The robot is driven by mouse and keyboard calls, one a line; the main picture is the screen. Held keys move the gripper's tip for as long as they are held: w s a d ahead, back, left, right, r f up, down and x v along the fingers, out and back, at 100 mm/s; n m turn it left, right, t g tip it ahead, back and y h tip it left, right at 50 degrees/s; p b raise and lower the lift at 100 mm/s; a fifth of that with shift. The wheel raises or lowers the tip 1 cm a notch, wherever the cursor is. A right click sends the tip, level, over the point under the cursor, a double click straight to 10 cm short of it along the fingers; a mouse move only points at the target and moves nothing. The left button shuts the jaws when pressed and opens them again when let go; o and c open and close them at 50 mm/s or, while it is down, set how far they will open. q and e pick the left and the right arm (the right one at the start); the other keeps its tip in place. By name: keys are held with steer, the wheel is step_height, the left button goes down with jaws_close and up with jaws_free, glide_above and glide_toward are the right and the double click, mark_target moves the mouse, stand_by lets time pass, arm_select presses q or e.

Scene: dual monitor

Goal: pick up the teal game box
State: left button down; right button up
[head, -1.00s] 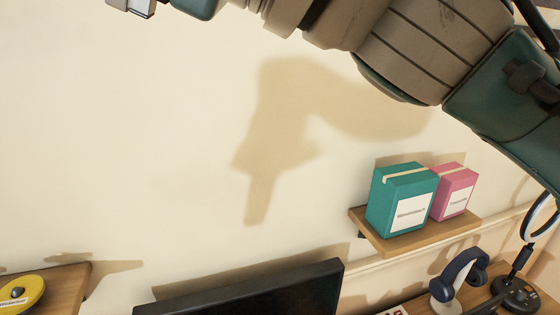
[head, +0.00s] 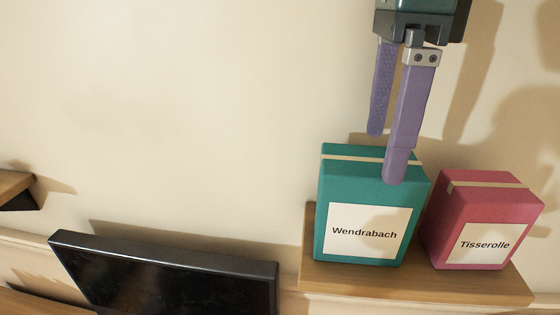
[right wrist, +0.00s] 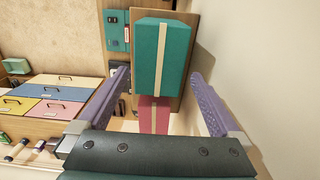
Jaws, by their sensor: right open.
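The teal game box (head: 330,205), labelled "Wendrabach", stands upright on a wooden wall shelf (head: 420,287). A pale band crosses its top. My right gripper (head: 385,157) points down over the box with its two purple fingers apart and nothing between them. In the head view the nearer fingertip overlaps the box's top edge, and the other is nearer the wall. In the right wrist view the teal box (right wrist: 150,55) shows beyond and between the spread fingers (right wrist: 158,76); I see no clear contact. My left gripper is out of view.
A pink box (head: 490,220), labelled "Tisserolle", stands close to the right of the teal box, with a narrow gap. A black monitor (head: 165,275) is lower left. Another shelf edge (head: 14,184) shows at far left. The wall left of the teal box is clear.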

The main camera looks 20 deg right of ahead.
mark_target(371, 161)
steer(key=shift+a+f+p, duration=0.1)
steer(key=shift+f+p, duration=0.2)
steer(key=shift+f, duration=0.6)
steer(key=shift+f+p, duration=0.3)
steer(key=shift+p, duration=0.05)
steer(key=f, duration=0.1)
steer(key=f+p, duration=0.2)
steer(key=shift+w+a+f, duration=0.1)
steer(key=shift+a+f, duration=0.25)
steer(key=shift+f, duration=0.6)
steer(key=c, duration=1.3)
steer(key=shift+r+p, duration=0.15)
steer(key=shift+p, duration=0.15)
steer(key=shift+c, duration=0.2)
